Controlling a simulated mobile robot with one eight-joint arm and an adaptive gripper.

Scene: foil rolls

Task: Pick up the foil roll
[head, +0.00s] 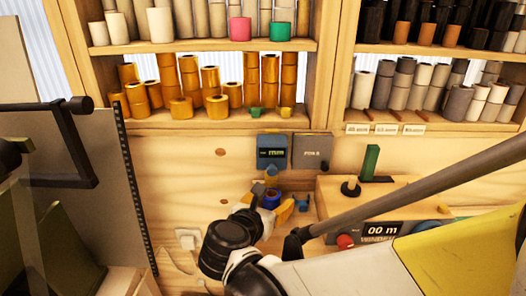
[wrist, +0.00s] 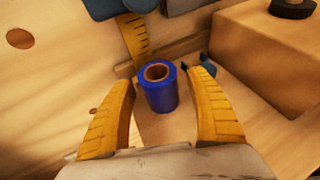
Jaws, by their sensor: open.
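A blue foil roll (wrist: 160,95) with a brown core stands upright on the wooden surface in the wrist view. It lies between and slightly beyond the two yellow fingers of my gripper (wrist: 161,100). The fingers are open, with a gap on each side of the roll.
A wooden block (wrist: 265,50) stands right of the roll. A blue-grey box (head: 272,152) and a grey box (head: 313,151) hang on the panel behind. A wooden machine (head: 375,205) with a display stands to the right. Shelves (head: 205,123) above hold several gold rolls.

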